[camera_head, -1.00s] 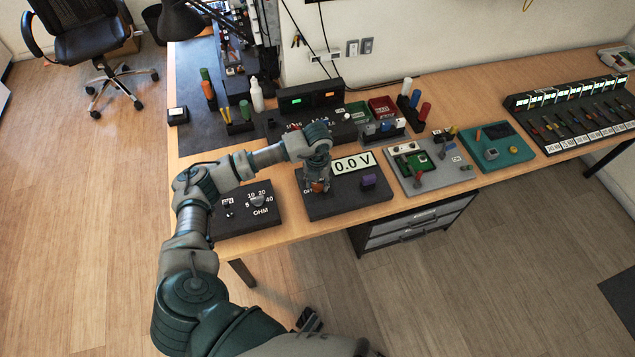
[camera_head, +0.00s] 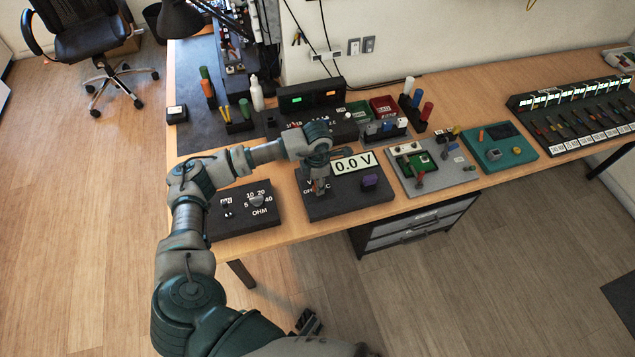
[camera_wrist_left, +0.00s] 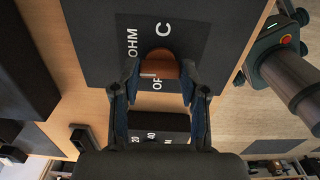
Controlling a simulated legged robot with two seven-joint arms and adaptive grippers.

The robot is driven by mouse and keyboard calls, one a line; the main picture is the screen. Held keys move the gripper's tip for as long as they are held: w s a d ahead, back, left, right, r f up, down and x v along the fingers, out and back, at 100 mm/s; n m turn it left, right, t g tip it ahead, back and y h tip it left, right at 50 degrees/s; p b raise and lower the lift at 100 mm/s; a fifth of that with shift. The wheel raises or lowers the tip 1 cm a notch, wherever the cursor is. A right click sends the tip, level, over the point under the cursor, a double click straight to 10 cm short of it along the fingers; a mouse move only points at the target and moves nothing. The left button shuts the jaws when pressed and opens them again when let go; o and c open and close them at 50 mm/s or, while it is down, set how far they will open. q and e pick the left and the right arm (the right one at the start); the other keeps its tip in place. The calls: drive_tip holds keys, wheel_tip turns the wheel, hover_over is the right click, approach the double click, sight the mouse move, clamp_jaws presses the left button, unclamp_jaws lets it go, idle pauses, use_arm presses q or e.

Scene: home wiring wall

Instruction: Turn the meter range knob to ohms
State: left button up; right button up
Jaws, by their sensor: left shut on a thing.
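The meter (camera_head: 345,205) is a dark box on the bench, and its display (camera_head: 353,163) reads 0.0 V. Its range knob (camera_wrist_left: 160,65) is orange-brown with a pale mark and shows between the fingers in the left wrist view. The letters OHM, C and part of OF are printed around it. My left gripper (camera_head: 320,188) comes down over the knob from above and hides most of it in the head view. In the left wrist view, its fingers (camera_wrist_left: 160,80) are shut on the knob's two sides. I cannot tell exactly where the knob points.
A dark resistance box (camera_head: 240,222) marked OHM lies to the left. A grey board with a green circuit (camera_head: 420,160) lies to the right. A dark unit with lit displays (camera_head: 310,95) stands behind. Floor is open in front.

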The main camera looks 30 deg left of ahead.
use_arm(q)
drive_tip(key=shift+w+m, duration=0.2)
drive_tip(key=shift+m, duration=0.7)
drive_tip(key=shift+m+b, duration=0.7)
drive_tip(key=shift+m, duration=1.6)
use_arm(e)
drive_tip(key=shift+w+r, duration=0.1)
drive_tip(key=shift+r, duration=2.3)
use_arm(q)
drive_tip(key=o, duration=1.1)
drive_tip(key=shift+o, duration=0.2)
use_arm(e)
drive_tip(key=shift+w, duration=0.1)
use_arm(q)
wheel_tip(320, 180, up, 12)
drive_tip(key=shift+f, duration=0.15)
